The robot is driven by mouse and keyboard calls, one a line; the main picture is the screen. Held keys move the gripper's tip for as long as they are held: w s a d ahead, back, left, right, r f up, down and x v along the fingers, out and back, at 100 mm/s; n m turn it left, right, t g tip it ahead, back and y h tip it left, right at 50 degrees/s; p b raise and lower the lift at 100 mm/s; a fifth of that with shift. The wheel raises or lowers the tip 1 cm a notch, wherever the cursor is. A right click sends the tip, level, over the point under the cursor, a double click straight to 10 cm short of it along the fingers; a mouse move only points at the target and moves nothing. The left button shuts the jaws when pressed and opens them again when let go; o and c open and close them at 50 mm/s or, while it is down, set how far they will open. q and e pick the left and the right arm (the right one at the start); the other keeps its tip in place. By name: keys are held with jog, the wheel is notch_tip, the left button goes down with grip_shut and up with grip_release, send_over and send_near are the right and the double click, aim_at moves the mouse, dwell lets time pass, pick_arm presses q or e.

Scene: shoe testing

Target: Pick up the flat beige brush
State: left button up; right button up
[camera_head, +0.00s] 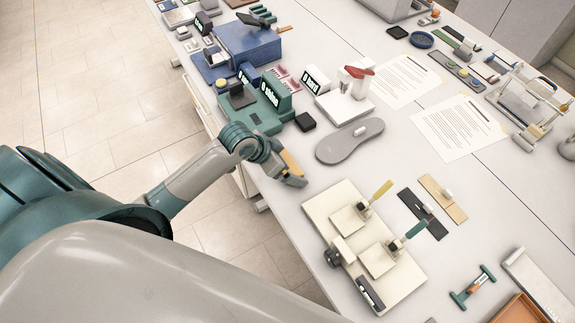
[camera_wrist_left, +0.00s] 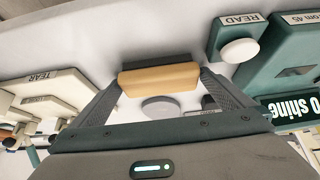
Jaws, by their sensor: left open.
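The flat beige brush (camera_head: 291,162) lies at the near left edge of the table, partly hidden by my left gripper (camera_head: 287,172). In the left wrist view, the beige brush (camera_wrist_left: 158,77) shows as a tan block with a dark strip along its far side. My left gripper (camera_wrist_left: 160,88) is open, with one finger at each end of the brush. The fingertips are very close to the ends; whether they touch cannot be told. My right gripper is not in view.
A grey shoe sole (camera_head: 350,142) lies just beyond the brush. A green tester (camera_head: 262,112) and small black block (camera_head: 305,121) stand behind my gripper. A cream platform (camera_head: 322,205) with levers is on the near side. Paper sheets (camera_head: 459,127) lie farther right.

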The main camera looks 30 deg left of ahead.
aim_at(291, 165)
pick_arm(q)
jog(key=c, duration=0.9)
jog(key=shift+c, duration=0.2)
jog(key=shift+r, duration=0.1)
jog(key=shift+r+b, duration=0.4)
jog(key=shift+r, duration=0.1)
jog(key=r+b, duration=0.1)
jog(key=d+r, duration=0.1)
jog(key=r, duration=0.1)
jog(key=shift+r+b, duration=0.15)
jog(key=shift+b, duration=0.2)
jog(key=s+d+r+b, duration=0.2)
jog(key=d+r, duration=0.4)
jog(key=d, duration=0.4)
jog(key=shift+s+d+r, duration=0.15)
jog(key=shift+s+r, duration=0.15)
jog(key=shift+s, duration=0.35)
